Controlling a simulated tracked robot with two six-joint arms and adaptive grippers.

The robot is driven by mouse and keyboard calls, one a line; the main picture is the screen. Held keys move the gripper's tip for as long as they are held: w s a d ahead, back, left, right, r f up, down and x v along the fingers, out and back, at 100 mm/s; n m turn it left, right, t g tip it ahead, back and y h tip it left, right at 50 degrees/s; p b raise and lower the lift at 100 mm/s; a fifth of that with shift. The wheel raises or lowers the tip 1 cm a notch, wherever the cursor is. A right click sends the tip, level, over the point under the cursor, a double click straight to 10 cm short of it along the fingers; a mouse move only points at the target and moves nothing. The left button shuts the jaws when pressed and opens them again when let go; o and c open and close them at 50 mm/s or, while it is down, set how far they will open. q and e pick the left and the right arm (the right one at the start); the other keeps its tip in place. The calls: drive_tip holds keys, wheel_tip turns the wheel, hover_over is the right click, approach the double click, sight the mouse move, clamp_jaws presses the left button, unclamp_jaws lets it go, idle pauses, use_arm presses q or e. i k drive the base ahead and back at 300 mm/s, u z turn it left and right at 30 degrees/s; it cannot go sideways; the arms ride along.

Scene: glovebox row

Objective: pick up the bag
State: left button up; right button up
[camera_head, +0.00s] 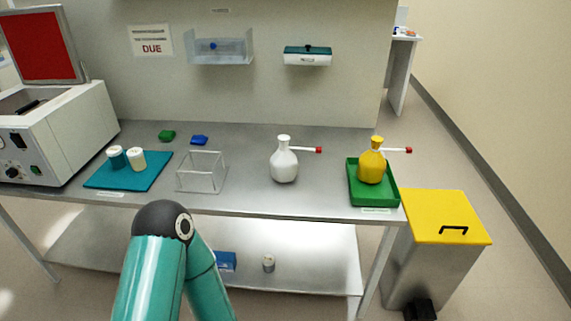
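I cannot make out anything that is surely a bag. Two small soft-looking lumps, one green (167,135) and one blue (199,140), lie at the back left of the metal bench (245,155); they are too small to tell whether either is a bag. A teal arm of mine with a dark joint rises from the bottom edge, left of the middle, in front of the bench. Neither gripper shows in the head view.
On the bench stand a teal mat (110,181) with two jars, a clear open box (202,172), a white bottle (284,165) and a yellow bottle (372,163) in a green tray (374,200). A yellow-lidded bin (436,205) stands right. A white machine (60,135) stands left.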

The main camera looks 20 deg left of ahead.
sight(284, 162)
drive_tip(key=z, duration=0.05)
drive_tip(key=i, duration=1)
drive_tip(key=u, duration=0.1)
